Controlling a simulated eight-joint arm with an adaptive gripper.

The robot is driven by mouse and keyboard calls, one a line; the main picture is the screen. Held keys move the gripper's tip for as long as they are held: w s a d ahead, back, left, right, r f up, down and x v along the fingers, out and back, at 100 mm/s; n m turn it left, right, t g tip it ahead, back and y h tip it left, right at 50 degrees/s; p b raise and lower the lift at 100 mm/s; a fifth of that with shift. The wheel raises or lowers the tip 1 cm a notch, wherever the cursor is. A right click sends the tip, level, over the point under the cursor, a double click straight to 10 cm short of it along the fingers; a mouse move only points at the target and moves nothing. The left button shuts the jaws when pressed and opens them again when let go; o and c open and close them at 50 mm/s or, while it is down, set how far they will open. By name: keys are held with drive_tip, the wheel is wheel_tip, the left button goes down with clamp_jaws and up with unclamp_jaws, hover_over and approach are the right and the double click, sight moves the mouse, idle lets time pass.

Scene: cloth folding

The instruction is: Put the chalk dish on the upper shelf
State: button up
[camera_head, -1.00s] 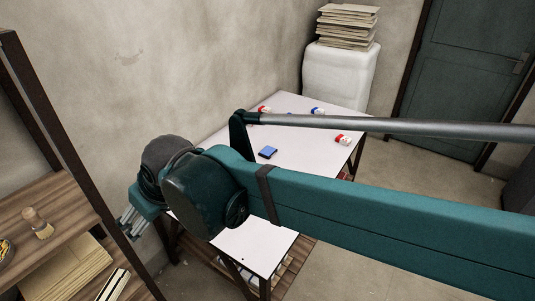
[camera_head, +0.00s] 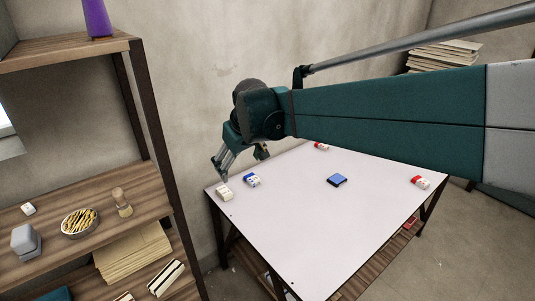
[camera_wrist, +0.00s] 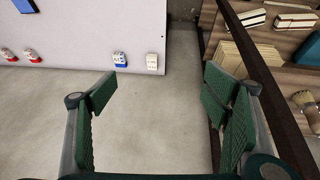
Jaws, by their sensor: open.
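A small round dish (camera_head: 80,222) full of yellowish sticks, which I take for the chalk dish, stands on the middle board of the shelf unit. It is not seen in the wrist view. The upper shelf (camera_head: 62,49) is at the top left, with a purple object on its right end. My gripper (camera_head: 240,165) is by the table's far left corner, to the right of the shelf unit and well apart from the dish. In the wrist view my gripper (camera_wrist: 160,95) has its green fingers spread, with only bare floor between them.
A wooden brush (camera_head: 122,203) and grey block (camera_head: 26,241) stand beside the dish. Papers lie on the board below. The dark shelf post (camera_head: 155,130) stands between gripper and dish. The white table (camera_head: 290,215) holds several small boxes and a blue block (camera_head: 337,181).

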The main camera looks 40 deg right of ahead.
drive_tip(key=w+d+f+g, duration=0.1)
drive_tip(key=w+d, duration=0.3)
drive_tip(key=d, duration=0.3)
drive_tip(key=w+d+f, duration=0.1)
drive_tip(key=w+d, duration=0.2)
drive_tip(key=d, duration=0.4)
drive_tip(key=g+y+p, duration=0.1)
drive_tip(key=g, duration=0.1)
hover_over(339, 179)
drive_tip(key=f, duration=2.9)
drive_tip(key=shift+w+a, duration=0.2)
drive_tip(key=shift+a, duration=0.15)
drive_tip(key=shift+s+d+f, duration=0.25)
drive_tip(key=shift+d+f, duration=0.1)
drive_tip(key=shift+f, duration=0.05)
drive_tip(key=shift+w+f, duration=0.15)
drive_tip(key=shift+f, duration=1.15)
